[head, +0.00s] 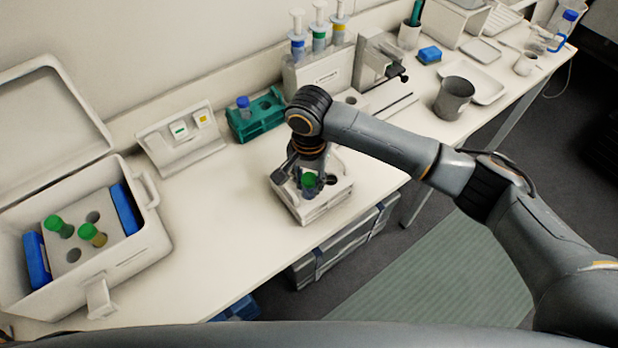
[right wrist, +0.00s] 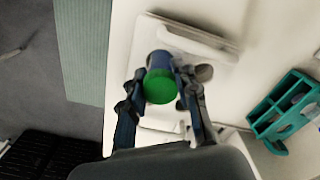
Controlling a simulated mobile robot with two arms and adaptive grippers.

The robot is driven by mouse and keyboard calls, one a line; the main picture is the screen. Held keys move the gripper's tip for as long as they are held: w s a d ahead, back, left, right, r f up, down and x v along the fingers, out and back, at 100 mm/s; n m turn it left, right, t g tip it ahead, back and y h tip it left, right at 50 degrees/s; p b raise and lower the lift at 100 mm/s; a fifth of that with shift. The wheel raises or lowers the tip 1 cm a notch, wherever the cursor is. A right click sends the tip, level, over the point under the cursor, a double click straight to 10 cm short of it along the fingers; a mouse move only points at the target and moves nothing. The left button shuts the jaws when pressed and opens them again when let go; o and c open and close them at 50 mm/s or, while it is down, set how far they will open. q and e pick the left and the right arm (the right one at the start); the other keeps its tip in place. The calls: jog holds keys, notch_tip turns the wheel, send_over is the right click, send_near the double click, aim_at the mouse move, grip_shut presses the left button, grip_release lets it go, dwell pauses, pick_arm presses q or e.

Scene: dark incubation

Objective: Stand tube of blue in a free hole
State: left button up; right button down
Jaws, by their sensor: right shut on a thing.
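My right gripper (head: 306,168) is shut on a green-capped tube (head: 309,181) over the white block (head: 314,212) on the bench. In the right wrist view, the gripper (right wrist: 162,88) has a finger on each side of the tube (right wrist: 159,60), whose body looks blue below the green cap. The white block (right wrist: 192,44) shows a dark round hole beside the tube. I cannot tell whether the tube's lower end is inside the block. In the open white box at left, a rack (head: 110,243) holds two green-capped tubes and has two empty holes. My left gripper is not in view.
A teal rack (head: 262,121) with a blue-capped tube (head: 243,103) stands behind the block. A small sloped stand (head: 183,150) is to its left. A grey cup (head: 453,98) stands at right. Bare bench lies between the white box (head: 150,240) and the block.

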jog(key=shift+f, duration=0.2)
jog(key=shift+f, duration=0.15)
jog(key=c, duration=1)
grip_release()
notch_tip(320, 180, up, 11)
jog(key=b, duration=0.3)
jog(key=shift+r, duration=0.7)
